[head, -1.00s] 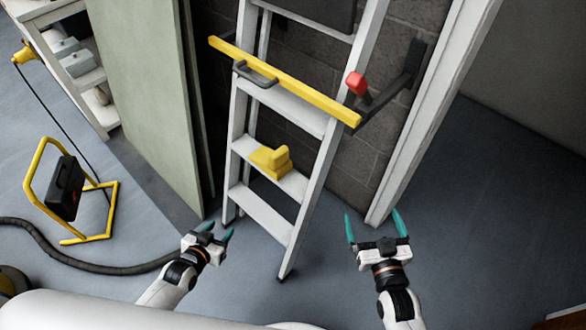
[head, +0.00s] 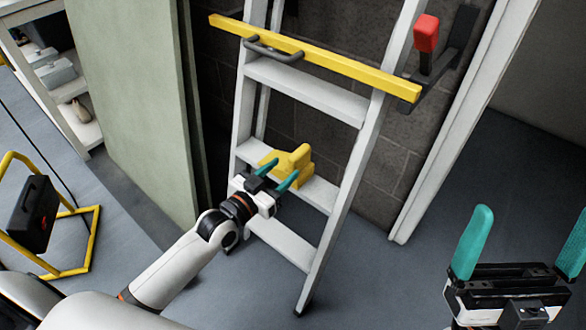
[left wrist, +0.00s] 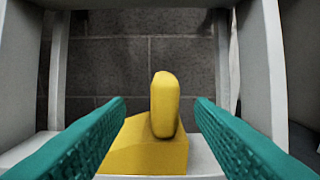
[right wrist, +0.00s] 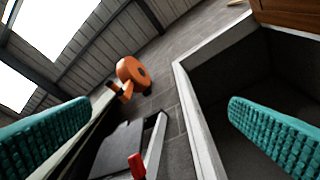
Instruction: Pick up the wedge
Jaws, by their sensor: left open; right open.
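The yellow wedge (head: 299,160) sits on a lower step of the white ladder (head: 305,95), its raised grip part standing up. My left gripper (head: 276,173) is open just in front of it. In the left wrist view the wedge (left wrist: 150,150) shows between the two teal fingers, with its upright part (left wrist: 165,103) near the middle; the fingers do not appear closed on it. My right gripper (head: 522,245) is open and empty at the lower right, away from the ladder. In the right wrist view its teal fingers (right wrist: 160,128) are wide apart with nothing between them.
A yellow bar (head: 320,58) with a grey handle crosses the ladder above the wedge. A red-tipped bracket (head: 426,34) juts from the wall at right. A green panel (head: 130,100) stands left of the ladder. A yellow-framed work light (head: 35,215) stands at far left.

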